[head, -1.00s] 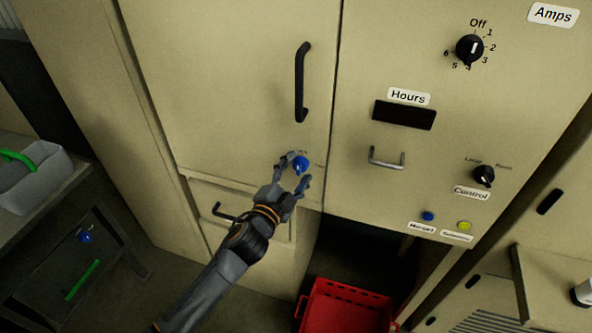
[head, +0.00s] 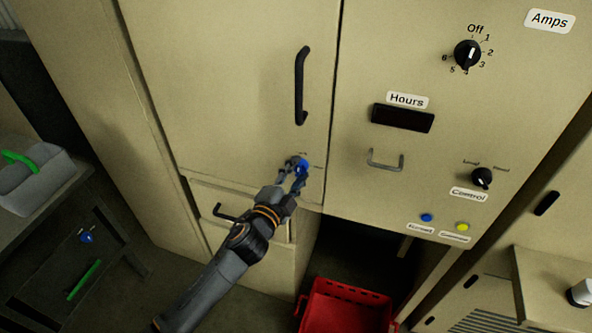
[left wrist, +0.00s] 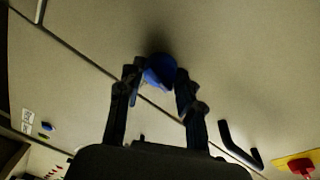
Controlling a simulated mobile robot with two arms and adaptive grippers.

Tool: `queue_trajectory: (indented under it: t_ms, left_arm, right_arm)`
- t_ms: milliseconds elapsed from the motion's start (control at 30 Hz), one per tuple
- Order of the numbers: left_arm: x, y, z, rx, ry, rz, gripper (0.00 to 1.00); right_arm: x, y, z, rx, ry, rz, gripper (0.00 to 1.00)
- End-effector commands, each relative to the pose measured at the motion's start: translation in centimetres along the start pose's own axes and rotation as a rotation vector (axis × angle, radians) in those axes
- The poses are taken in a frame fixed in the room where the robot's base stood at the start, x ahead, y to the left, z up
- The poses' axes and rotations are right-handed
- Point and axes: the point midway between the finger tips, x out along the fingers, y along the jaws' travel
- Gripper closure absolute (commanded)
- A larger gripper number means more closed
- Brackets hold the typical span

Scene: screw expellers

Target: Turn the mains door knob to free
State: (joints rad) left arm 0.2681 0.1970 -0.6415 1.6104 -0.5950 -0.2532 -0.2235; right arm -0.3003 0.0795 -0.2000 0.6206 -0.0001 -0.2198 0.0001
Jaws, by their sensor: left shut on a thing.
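The blue mains door knob (head: 302,166) is on the cream cabinet door (head: 225,90), below the black vertical door handle (head: 301,86). My left gripper (head: 297,171) is shut on the knob, with its fingers on either side of it. In the left wrist view the knob (left wrist: 160,71) sits between the two fingertips (left wrist: 159,76). The fingers partly cover the knob, and its pointer setting cannot be read. My right gripper is not in view.
To the right is a panel with an Amps dial (head: 467,54), a Control knob (head: 481,178) and a metal handle (head: 385,160). A red crate (head: 345,309) is on the floor below. A grey bin (head: 36,180) stands on a bench at left.

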Motion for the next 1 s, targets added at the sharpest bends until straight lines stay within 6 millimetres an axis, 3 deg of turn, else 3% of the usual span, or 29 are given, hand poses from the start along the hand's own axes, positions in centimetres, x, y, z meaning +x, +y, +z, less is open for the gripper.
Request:
queue_trajectory:
  t_ms: [1000]
  left_arm:
    - [0.1,-0.4,-0.4,0.942,-0.071,0.103,1.00]
  right_arm:
    - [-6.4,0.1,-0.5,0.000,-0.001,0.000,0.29]
